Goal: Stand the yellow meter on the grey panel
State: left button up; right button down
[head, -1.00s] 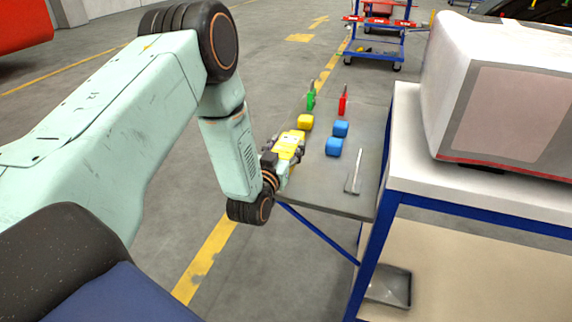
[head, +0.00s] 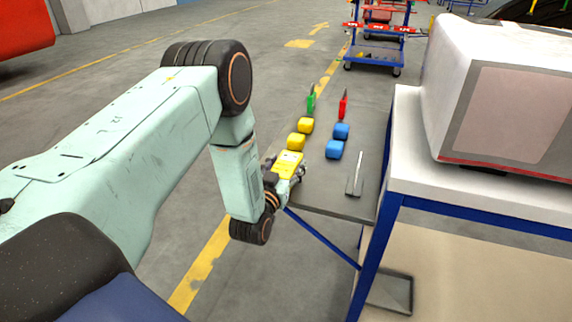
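The yellow meter (head: 288,162) is in my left gripper (head: 284,176), whose fingers sit on either side of it. The meter appears tilted, over the near left edge of the grey panel (head: 328,197). From this angle I cannot tell whether its lower end touches the panel. The gripper hides part of the meter. My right gripper is not in view.
Two yellow blocks (head: 301,133), two blue blocks (head: 338,141), a green tool (head: 311,101), a red tool (head: 343,104) and a grey metal tool (head: 355,180) are on the panel. A white-topped bench (head: 420,182) borders it at right. The panel's near middle is clear.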

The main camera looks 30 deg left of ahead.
pick_arm(q)
jog(key=shift+o, duration=1)
jog(key=shift+s+r, duration=0.1)
